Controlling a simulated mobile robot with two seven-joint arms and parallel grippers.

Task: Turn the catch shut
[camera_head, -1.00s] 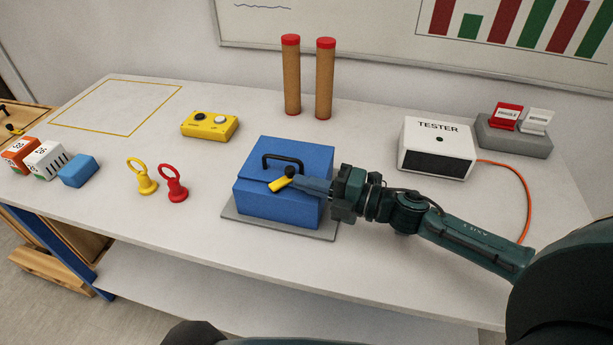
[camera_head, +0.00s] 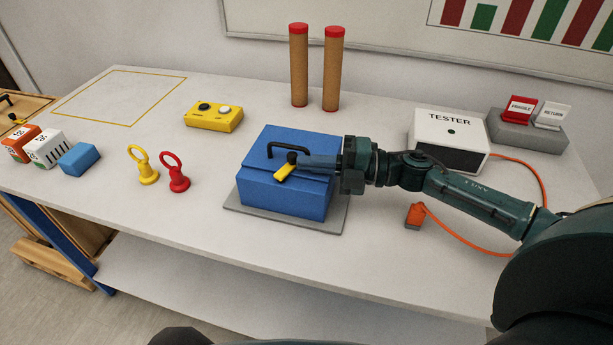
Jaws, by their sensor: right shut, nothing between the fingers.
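A blue box (camera_head: 285,202) with a black carry handle (camera_head: 290,136) stands on a grey plate (camera_head: 240,210) on the table. Its lid is down. The yellow catch (camera_head: 284,173) with a black knob (camera_head: 292,157) is at the front edge of the lid and slants down to the left. My right gripper (camera_head: 303,161) reaches in from the right. It is shut with nothing between its fingers, and its tips are at the catch's knob. I cannot tell whether they touch it. My left gripper is not in view.
A white tester (camera_head: 448,150) with an orange cable and orange plug (camera_head: 414,215) is to the right. Two red-capped brown posts (camera_head: 332,75) stand behind the box. Yellow (camera_head: 142,165) and red (camera_head: 174,172) ring pegs and a yellow button box (camera_head: 213,116) are to the left.

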